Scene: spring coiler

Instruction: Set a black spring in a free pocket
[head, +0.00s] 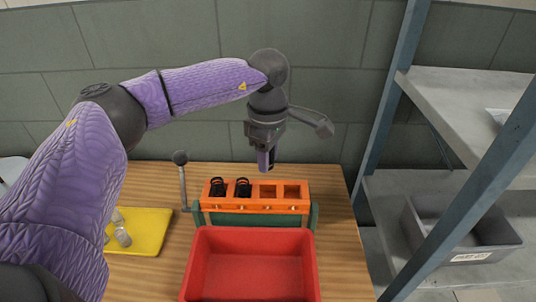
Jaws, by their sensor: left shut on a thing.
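An orange rack (257,206) with a row of pockets stands on the wooden table. Black springs stand in its two left pockets, the leftmost spring (218,187) and its neighbour (243,187). The two right pockets, the third (268,190) and the rightmost (292,190), look empty. My left gripper (267,161) points down above the third pocket, clear of the rack. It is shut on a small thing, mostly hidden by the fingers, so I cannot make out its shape. My right gripper is not in view.
A red bin (252,233) stands in front of the rack. A lever with a round knob (180,158) rises left of the rack. A yellow mat (151,228) with small grey pieces (121,236) lies further left. A metal shelf (470,100) with a grey tray (462,240) stands at right.

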